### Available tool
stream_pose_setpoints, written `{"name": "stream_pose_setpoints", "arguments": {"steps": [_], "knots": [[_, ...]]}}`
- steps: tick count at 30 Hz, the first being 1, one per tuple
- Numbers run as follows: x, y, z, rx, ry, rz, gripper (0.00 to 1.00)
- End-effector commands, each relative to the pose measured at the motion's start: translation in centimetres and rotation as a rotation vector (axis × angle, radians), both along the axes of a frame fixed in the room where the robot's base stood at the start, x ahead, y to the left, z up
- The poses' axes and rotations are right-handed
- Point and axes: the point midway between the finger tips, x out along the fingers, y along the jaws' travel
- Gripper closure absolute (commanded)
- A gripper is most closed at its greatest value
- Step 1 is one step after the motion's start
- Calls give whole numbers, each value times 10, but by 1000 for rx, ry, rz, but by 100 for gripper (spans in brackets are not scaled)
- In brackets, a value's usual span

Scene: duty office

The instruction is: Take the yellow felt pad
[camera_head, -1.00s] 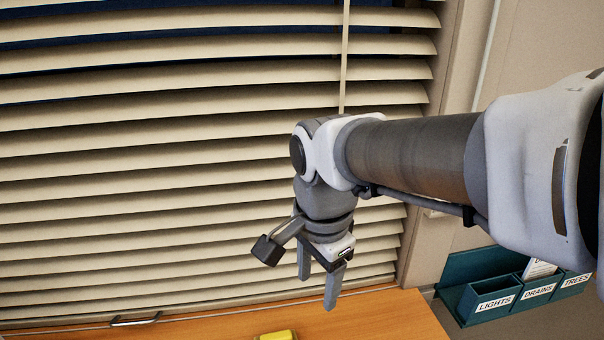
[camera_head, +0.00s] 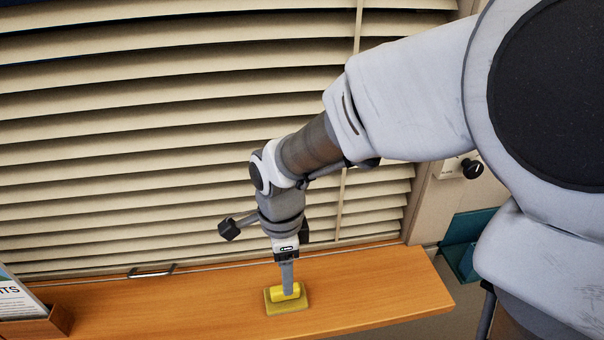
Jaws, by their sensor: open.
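The yellow felt pad (camera_head: 287,301) lies on the wooden sill in front of the blinds. It has a bright yellow raised part on a duller, olive-yellow base. My gripper (camera_head: 287,291) points down at the pad, its fingers over or beside the raised part. The fingers line up in this view, so the gap between them is hidden. The gripper is open; I cannot tell whether a finger touches the pad.
The wooden sill (camera_head: 380,290) is clear on both sides of the pad. A wooden holder with a printed card (camera_head: 20,305) stands at the left end. Blinds (camera_head: 120,150) hang close behind. A teal organiser (camera_head: 462,245) is partly hidden at the right.

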Motion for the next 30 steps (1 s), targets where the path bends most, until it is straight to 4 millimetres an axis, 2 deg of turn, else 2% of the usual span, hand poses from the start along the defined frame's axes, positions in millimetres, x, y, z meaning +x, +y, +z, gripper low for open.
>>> {"name": "stream_pose_setpoints", "arguments": {"steps": [3, 8, 18, 28, 30], "knots": [[0, 0, -12, 0, 0, 1, 38], [0, 0, -20, 0, 1, 2, 38], [1, 2, -62, -1, 2, 1, 38], [2, 2, -67, 2, -2, 1, 38], [2, 2, -67, 2, -2, 1, 50]]}}
